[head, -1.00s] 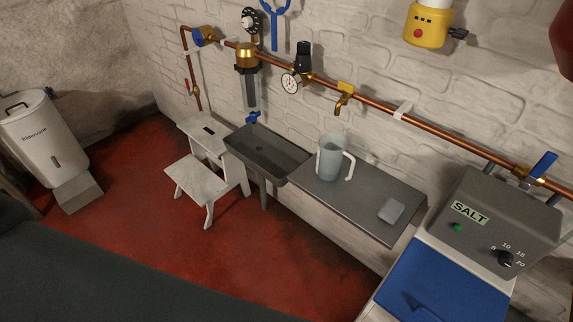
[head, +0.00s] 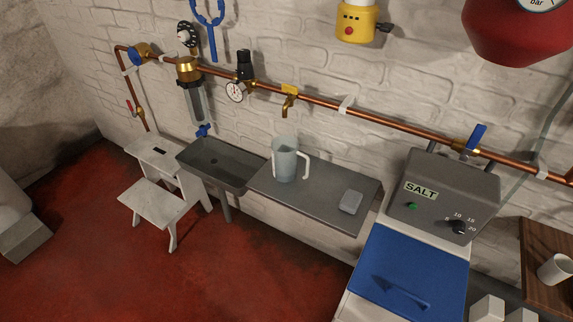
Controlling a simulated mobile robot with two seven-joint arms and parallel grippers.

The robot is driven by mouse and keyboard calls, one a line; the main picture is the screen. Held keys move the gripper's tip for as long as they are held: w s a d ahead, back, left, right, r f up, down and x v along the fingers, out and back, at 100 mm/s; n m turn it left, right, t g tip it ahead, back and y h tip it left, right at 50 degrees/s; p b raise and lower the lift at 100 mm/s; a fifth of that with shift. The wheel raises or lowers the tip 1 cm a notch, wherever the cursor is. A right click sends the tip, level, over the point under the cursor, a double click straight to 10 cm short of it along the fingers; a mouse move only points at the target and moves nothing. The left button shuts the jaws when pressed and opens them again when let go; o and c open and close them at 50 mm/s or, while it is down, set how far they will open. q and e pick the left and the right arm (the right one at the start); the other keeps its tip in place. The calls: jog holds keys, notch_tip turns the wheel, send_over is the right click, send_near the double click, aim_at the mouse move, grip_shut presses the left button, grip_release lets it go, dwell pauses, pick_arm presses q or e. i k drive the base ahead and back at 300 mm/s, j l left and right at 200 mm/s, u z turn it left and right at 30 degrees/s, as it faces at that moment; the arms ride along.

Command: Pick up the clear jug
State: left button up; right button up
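The clear jug (head: 285,160) stands upright on a grey shelf (head: 318,199) against the white brick wall. It is translucent, with a pale handle on its right side. It stands near the shelf's left end, close to the sink. Neither of my grippers shows in the head view, so their state and distance from the jug cannot be seen.
A grey sink (head: 222,165) adjoins the shelf on the left, with a white step stool (head: 152,203) beside it. A small grey block (head: 351,202) lies on the shelf. A salt unit (head: 443,195) with a blue lid (head: 415,275) stands right. Red floor (head: 215,275) in front is clear.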

aim_at(291, 162)
jog(key=i+j+z, duration=0.1)
jog(key=j, duration=0.25)
jog(key=i+j+z, duration=0.1)
jog(key=j, duration=0.3)
jog(key=i+j, duration=0.25)
jog(key=j, duration=0.15)
jog(key=i+j+z, duration=0.15)
jog(key=j, duration=0.2)
jog(key=i+j+z, duration=0.1)
jog(key=j, duration=0.3)
jog(key=i+j+z, duration=0.1)
jog(key=j, duration=0.35)
